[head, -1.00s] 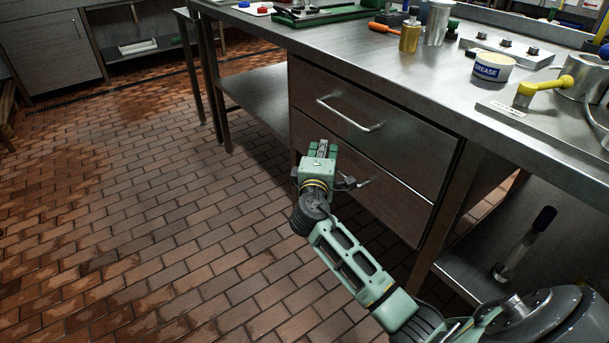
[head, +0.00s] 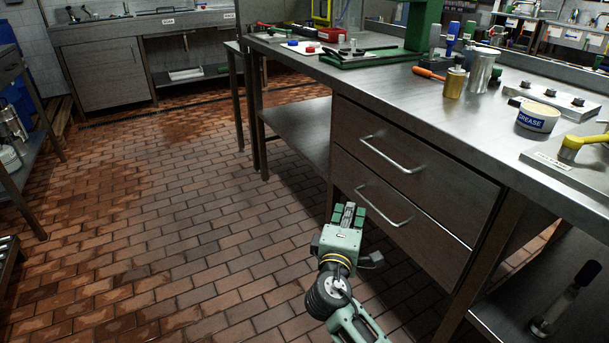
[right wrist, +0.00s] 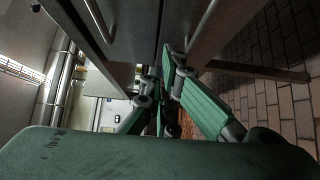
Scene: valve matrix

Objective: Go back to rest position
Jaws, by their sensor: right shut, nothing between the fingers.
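My right gripper (head: 347,214) is in the lower middle of the head view, over the tiled floor and in front of the steel workbench (head: 300,140). It is shut and empty. It is beside the lower drawer (head: 390,215), and a gap to the drawer front seems to show. In the right wrist view my green fingers (right wrist: 165,105) come together near the middle, with nothing visible between them. My left gripper is in none of the views.
The bench top holds a grease tub (head: 538,117), a metal can (head: 455,83), an orange screwdriver (head: 428,73) and a yellow-handled valve (head: 585,142). Two drawer handles (head: 392,155) stick out from the bench front. The brick floor (head: 170,220) to the left is clear.

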